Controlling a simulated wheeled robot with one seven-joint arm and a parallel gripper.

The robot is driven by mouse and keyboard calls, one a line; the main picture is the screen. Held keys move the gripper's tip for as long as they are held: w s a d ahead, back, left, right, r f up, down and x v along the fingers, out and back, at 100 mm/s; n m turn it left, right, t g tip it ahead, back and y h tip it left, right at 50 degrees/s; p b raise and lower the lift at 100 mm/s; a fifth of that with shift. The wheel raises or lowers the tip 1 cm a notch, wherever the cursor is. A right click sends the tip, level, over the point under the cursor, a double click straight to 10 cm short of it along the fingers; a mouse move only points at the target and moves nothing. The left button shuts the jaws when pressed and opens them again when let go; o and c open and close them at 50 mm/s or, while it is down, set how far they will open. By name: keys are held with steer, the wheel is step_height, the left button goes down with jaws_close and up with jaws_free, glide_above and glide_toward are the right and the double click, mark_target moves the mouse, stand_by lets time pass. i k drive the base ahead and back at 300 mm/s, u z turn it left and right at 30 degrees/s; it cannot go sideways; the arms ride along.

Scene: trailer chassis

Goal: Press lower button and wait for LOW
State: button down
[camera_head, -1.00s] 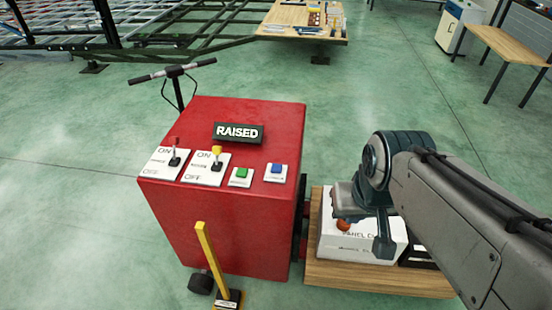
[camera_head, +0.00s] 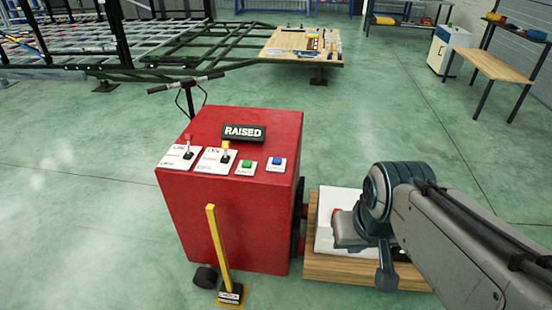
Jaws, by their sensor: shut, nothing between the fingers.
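A red control box (camera_head: 228,225) stands left of my arm. Its sloped top carries a green button (camera_head: 246,165) and a blue button (camera_head: 277,161), each on a white plate with lettering too small to read surely. A black display (camera_head: 244,134) on top reads RAISED. Left of the buttons are a red-tipped lever (camera_head: 188,148) and a yellow-tipped lever (camera_head: 225,152) on white ON/OFF plates. My gripper (camera_head: 387,278) appears shut and empty at the lower right, pointing down in front of the wooden platform, apart from the buttons and partly hidden by my arm.
A yellow post (camera_head: 217,245) rises in front of the box. A wooden platform (camera_head: 345,268) with a white box (camera_head: 325,225) sits right of it. A T-handle (camera_head: 186,83) stands behind. The dark chassis (camera_head: 190,45) and a tool board (camera_head: 285,43) are beyond. Green floor (camera_head: 400,110) is open behind.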

mark_target(275, 161)
steer(key=u, duration=0.3)
steer(key=i, duration=1.15)
